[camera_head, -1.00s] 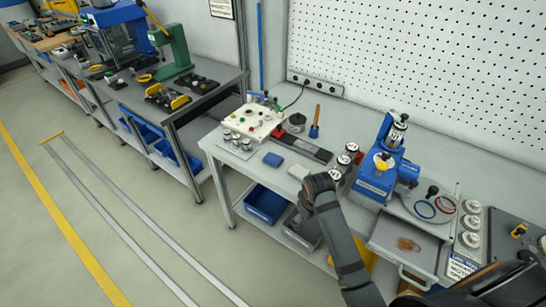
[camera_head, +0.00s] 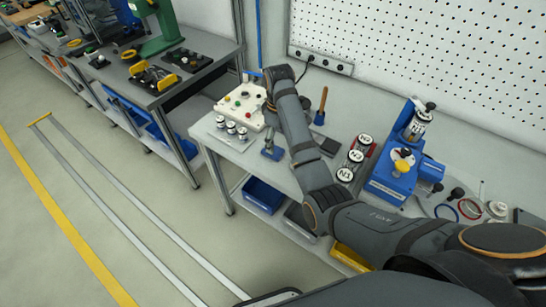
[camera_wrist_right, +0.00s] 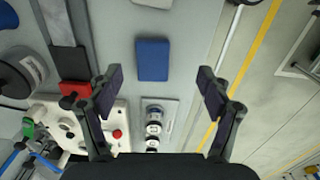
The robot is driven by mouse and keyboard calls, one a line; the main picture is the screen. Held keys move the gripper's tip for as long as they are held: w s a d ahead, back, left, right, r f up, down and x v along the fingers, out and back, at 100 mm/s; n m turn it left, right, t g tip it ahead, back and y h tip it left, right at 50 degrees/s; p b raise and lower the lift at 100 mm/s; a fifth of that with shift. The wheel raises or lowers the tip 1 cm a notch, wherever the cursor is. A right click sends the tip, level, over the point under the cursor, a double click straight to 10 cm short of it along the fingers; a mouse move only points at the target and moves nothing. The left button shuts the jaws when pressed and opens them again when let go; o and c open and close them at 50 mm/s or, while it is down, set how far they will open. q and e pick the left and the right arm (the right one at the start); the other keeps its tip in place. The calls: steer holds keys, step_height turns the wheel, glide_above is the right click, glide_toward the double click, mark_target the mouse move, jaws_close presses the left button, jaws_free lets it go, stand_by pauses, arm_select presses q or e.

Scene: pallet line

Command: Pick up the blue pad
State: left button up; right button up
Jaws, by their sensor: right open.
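The blue pad (camera_wrist_right: 152,60) lies flat on the grey workbench. It shows in the right wrist view just beyond and between the fingertips, apart from both. In the head view the blue pad (camera_head: 271,154) is partly covered by my right arm's end. My right gripper (camera_wrist_right: 157,76) is open and empty, with its two dark fingers spread on either side of the pad's line. In the head view my right arm reaches across the bench from the lower right, with its wrist above the pad. My left gripper is in neither view now.
A white control box (camera_head: 240,106) with coloured buttons and a plate of small cylinders (camera_head: 232,130) stand close to the pad. Labelled round weights (camera_head: 355,156) and a blue press (camera_head: 402,165) are to the right. The bench's front edge is near the pad.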

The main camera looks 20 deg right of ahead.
mark_target(277, 152)
steer(key=shift+w+d+f+b, duration=0.15)
steer(key=shift+w+f, duration=0.1)
steer(key=shift+f, duration=0.4)
steer(key=shift+w+f+b, duration=0.15)
steer(key=shift+w+f, duration=0.1)
steer(key=shift+f, duration=0.35)
steer(key=shift+w+f+b, duration=0.15)
steer(key=shift+f+b, duration=0.25)
step_height(277, 152, down, 3)
steer(key=b, duration=0.3)
steer(key=shift+r, duration=0.1)
steer(key=shift+w+f+p, duration=0.1)
steer(key=shift+f+p, duration=0.15)
steer(key=shift+p, duration=0.5)
steer(key=shift+w+f, duration=0.1)
steer(key=shift+f, duration=0.3)
steer(key=shift+r, duration=0.1)
steer(key=shift+c, duration=1.3)
steer(key=c, duration=0.5)
steer(key=shift+c, duration=1.1)
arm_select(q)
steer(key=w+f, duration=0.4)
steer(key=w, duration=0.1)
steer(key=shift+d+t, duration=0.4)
arm_select(e)
steer(key=shift+c, duration=0.2)
